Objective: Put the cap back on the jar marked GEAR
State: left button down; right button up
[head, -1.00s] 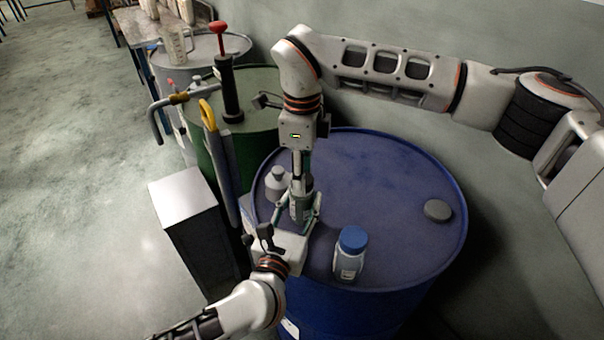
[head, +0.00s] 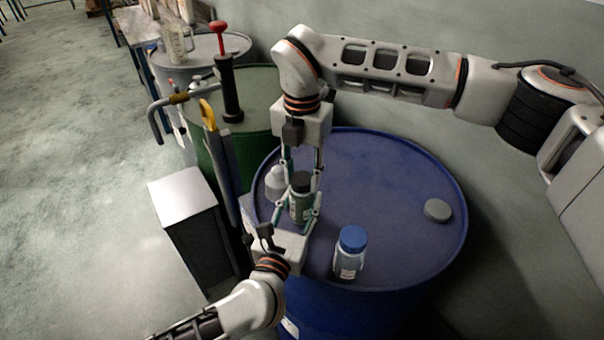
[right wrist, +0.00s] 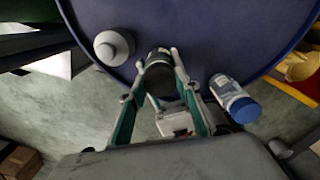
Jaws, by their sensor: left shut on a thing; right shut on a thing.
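A jar with a pale label and greenish band (head: 300,210) is near the front left of the blue drum; its lettering is too small to read. A dark cap (head: 301,181) sits at its top, and I cannot tell whether it is threaded on. My left gripper (head: 300,222) is shut on the jar body from the front. My right gripper (head: 302,178) points down from above, its fingers shut on the cap at either side. The right wrist view shows the dark cap (right wrist: 160,78) between the right fingers.
A blue-capped jar (head: 350,252) stands to the right on the blue drum (head: 385,175). A grey-white jar (head: 275,182) is close on the left. A flat grey lid (head: 437,210) lies at the right. A green drum with a pump (head: 230,90) stands behind.

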jog(key=shift+m, duration=0.8)
jog(key=o, duration=1.3)
notch_tip(320, 180, up, 12)
pick_arm(q)
jog(key=c, duration=1.2)
grip_release()
jog(key=shift+c, duration=0.2)
jog(key=v, duration=1.2)
